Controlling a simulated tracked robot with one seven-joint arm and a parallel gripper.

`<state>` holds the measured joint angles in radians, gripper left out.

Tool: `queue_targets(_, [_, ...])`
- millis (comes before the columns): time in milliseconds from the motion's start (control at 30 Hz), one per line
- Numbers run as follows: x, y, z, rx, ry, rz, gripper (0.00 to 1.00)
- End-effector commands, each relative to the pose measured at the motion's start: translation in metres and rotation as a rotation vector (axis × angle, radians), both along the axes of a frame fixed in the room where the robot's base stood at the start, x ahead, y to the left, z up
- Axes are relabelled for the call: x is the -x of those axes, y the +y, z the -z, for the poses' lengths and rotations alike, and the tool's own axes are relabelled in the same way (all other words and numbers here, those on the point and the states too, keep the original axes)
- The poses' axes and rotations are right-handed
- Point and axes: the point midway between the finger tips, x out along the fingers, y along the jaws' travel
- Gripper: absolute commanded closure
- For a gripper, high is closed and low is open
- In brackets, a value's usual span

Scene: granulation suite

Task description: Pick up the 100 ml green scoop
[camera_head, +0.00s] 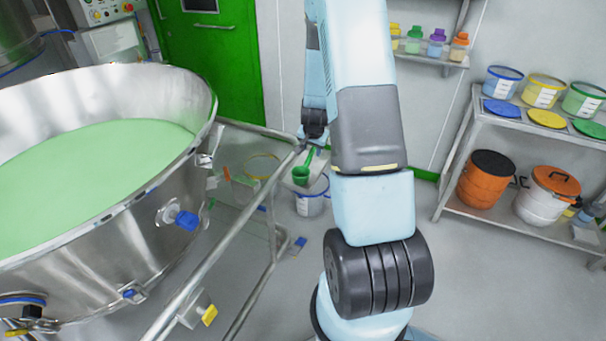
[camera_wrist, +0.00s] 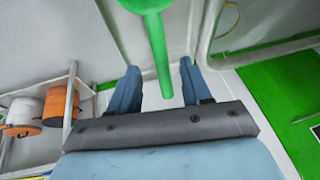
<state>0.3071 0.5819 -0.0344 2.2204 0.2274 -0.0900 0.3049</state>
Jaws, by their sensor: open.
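The green scoop (camera_head: 303,173) shows in the head view near the end of my arm, just right of the metal rail around the big bowl. In the wrist view the scoop (camera_wrist: 157,45) has its cup at the top edge, partly cut off, and its straight handle points down toward my gripper. My gripper (camera_wrist: 160,80) is open, with one blue finger on each side of the handle. The handle's end lies between the fingers, with gaps on both sides. In the head view the gripper (camera_head: 312,140) is small and partly hidden by my arm.
A large steel bowl (camera_head: 120,220) with green powder fills the left, with a metal rail (camera_head: 225,240) beside it. A white bucket (camera_head: 309,204) stands below the scoop. A shelf rack (camera_head: 455,205) on the right holds buckets and lids. A green door (camera_head: 215,60) is behind.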

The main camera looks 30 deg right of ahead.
Motion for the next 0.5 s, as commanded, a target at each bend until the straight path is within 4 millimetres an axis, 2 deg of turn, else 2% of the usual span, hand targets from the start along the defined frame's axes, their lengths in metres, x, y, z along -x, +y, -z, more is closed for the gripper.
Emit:
queue_targets(267, [-0.006, -0.003, 0.013, 0.000, 0.001, 0.001, 0.52])
queue_targets(500, [-0.018, -0.008, 0.040, 0.000, 0.001, 0.001, 0.52])
